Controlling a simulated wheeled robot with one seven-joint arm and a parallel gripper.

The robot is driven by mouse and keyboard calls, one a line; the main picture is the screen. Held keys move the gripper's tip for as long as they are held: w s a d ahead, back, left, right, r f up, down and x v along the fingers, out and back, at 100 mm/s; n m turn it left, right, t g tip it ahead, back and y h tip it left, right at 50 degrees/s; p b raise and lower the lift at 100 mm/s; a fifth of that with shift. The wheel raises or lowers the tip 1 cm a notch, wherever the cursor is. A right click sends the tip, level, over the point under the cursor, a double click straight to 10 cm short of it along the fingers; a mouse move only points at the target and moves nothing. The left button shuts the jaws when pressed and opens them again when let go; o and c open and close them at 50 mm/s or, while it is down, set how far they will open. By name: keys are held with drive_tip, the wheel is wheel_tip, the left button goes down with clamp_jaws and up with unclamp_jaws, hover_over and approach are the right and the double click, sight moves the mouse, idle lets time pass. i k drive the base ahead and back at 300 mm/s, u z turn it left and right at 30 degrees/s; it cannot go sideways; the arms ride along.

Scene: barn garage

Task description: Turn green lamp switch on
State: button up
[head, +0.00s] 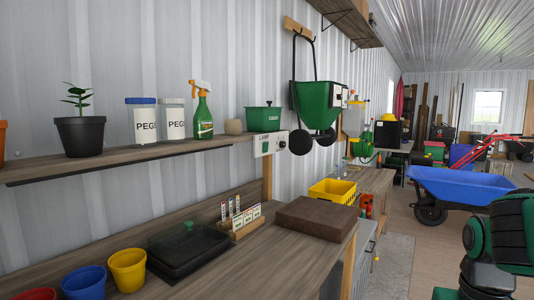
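No lit lamp can be made out. Part of my arm, dark with green, shows at the lower right, well away from the switch box. My gripper's fingers are not in view.
The wall shelf (130,160) holds a potted plant, jars, a spray bottle and the green tub (262,120). The workbench (265,262) below carries coloured pots, a black tray and a brown block (316,217). A green spreader (318,105) hangs right of the switch; a blue wheelbarrow (460,187) stands beyond.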

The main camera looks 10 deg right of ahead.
sight(265, 145)
drive_tip(key=k, duration=1.35)
drive_tip(key=z, duration=0.65)
drive_tip(key=i, duration=1.4)
drive_tip(key=u, duration=0.3)
drive_tip(key=i, duration=0.85)
drive_tip(key=u, duration=0.65)
